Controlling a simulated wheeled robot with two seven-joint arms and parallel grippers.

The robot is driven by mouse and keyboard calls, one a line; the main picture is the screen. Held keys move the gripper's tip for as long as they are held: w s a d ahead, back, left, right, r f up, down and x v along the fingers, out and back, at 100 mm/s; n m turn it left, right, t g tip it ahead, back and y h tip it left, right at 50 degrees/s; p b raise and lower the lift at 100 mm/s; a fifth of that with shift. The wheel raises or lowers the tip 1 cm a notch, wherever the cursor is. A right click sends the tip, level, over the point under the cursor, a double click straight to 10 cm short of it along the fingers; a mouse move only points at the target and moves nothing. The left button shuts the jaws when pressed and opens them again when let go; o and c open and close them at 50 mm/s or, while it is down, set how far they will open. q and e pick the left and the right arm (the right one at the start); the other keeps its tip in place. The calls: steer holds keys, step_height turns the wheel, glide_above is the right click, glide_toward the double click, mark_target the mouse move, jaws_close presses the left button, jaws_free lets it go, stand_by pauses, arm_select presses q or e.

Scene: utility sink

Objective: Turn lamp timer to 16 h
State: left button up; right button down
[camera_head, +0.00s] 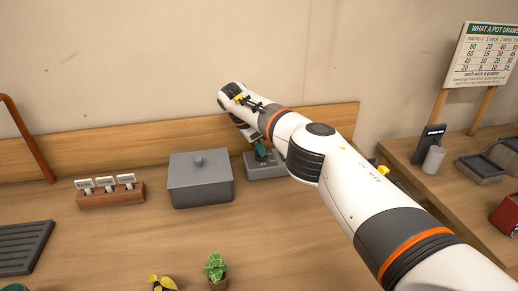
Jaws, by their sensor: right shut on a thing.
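The lamp timer (264,171) is a small grey box at the back of the wooden bench, against the backboard, with a dark green knob (261,153) on it. My right arm reaches in from the lower right, and my right gripper (256,144) points down at the timer. It is shut on the green knob. The wrist and forearm hide part of the timer, and its hour marks are too small to read. My left gripper is not in view.
A grey lidded box (200,182) stands just left of the timer. A wooden rack (110,198) with white labels is farther left. Small plants (216,267) sit at the front. A chart (484,55) stands at right. Bench between box and plants is clear.

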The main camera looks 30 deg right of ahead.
steer(key=shift+r, duration=0.1)
stand_by(0.3)
steer(key=c, duration=1.4)
jaws_free()
steer(key=p+v, duration=0.2)
steer(key=v, duration=1)
